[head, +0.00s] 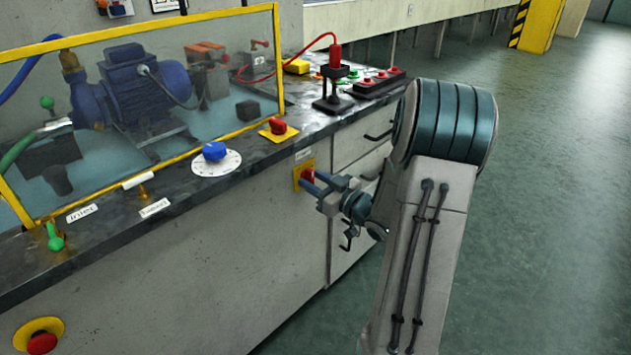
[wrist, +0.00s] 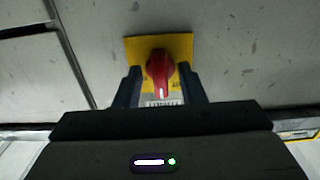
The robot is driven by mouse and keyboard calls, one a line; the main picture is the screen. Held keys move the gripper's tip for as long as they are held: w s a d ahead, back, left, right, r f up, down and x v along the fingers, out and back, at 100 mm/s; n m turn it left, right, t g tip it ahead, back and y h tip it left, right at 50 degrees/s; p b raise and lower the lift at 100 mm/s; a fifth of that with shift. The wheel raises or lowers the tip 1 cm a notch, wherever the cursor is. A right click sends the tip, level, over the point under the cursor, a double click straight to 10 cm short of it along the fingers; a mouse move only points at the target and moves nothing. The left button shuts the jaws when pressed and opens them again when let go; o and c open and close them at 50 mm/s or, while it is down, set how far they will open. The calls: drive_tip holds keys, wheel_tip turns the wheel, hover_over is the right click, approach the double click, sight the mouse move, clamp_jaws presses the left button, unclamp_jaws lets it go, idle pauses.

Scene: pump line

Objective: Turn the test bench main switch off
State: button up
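A red rotary switch handle on a yellow plate (head: 302,178) sits on the front face of the bench, under a small label too small to read. In the wrist view the red handle (wrist: 160,74) stands upright in the picture, with a white mark at its lower end. My gripper (head: 313,182) is at this switch. In the wrist view my gripper's fingers (wrist: 160,80) are open, one on each side of the handle, with gaps showing. I cannot tell how deep they reach around it. Part of the plate is hidden behind the gripper.
A similar red knob on yellow (head: 278,127) and a blue dial (head: 214,152) are on the bench top. A red emergency button (head: 42,342) is at lower left. A yellow-framed guard (head: 140,29) encloses the pump. Drawer handles lie right of the switch. The floor (head: 550,200) is clear at right.

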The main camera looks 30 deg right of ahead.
drive_tip(key=p+v, duration=0.2)
drive_tip(key=v, duration=1.1)
drive_tip(key=shift+s+p, duration=0.35)
drive_tip(key=shift+s, duration=0.05)
drive_tip(key=shift+d, duration=0.1)
